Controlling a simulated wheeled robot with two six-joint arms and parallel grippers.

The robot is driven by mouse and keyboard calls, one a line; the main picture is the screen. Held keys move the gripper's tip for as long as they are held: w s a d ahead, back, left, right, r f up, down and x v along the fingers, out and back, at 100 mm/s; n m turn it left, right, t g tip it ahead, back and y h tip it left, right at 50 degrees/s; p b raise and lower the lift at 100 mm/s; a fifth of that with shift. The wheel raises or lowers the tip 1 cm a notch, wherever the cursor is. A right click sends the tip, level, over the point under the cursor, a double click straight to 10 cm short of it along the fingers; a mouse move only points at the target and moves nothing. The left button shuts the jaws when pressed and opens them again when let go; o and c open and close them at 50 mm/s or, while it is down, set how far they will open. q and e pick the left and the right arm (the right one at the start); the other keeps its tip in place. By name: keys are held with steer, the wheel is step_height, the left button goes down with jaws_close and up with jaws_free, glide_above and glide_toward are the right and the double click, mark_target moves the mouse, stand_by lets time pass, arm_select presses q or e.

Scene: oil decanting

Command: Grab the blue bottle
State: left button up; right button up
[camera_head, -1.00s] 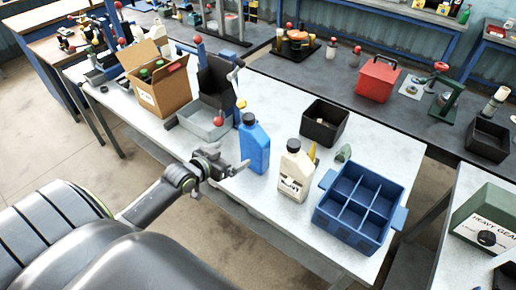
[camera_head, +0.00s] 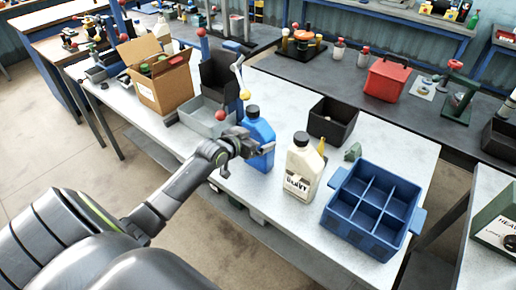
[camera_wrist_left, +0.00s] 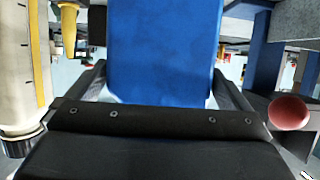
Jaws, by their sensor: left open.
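The blue bottle (camera_head: 261,133) with a black cap stands upright on the light table. My left gripper (camera_head: 262,150) is right at the bottle's near side in the head view. In the left wrist view the blue bottle (camera_wrist_left: 163,50) fills the middle, between the two open fingers (camera_wrist_left: 160,90). I cannot tell whether either finger touches it. The bottle's lower part is partly hidden by the gripper in the head view. My right gripper is not in view.
A cream bottle (camera_head: 302,168) stands just right of the blue one; it also shows at the left of the wrist view (camera_wrist_left: 20,70). A blue divided crate (camera_head: 334,219), a black bin (camera_head: 345,117), a grey tray (camera_head: 199,122) and a cardboard box (camera_head: 174,88) share the table.

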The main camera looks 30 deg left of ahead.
arm_select(q)
steer(key=shift+b+x, duration=0.65)
steer(key=shift+x, duration=0.65)
steer(key=shift+s, duration=0.1)
steer(key=c, duration=1.3)
steer(key=shift+r, duration=0.15)
steer(key=shift+c, duration=1.4)
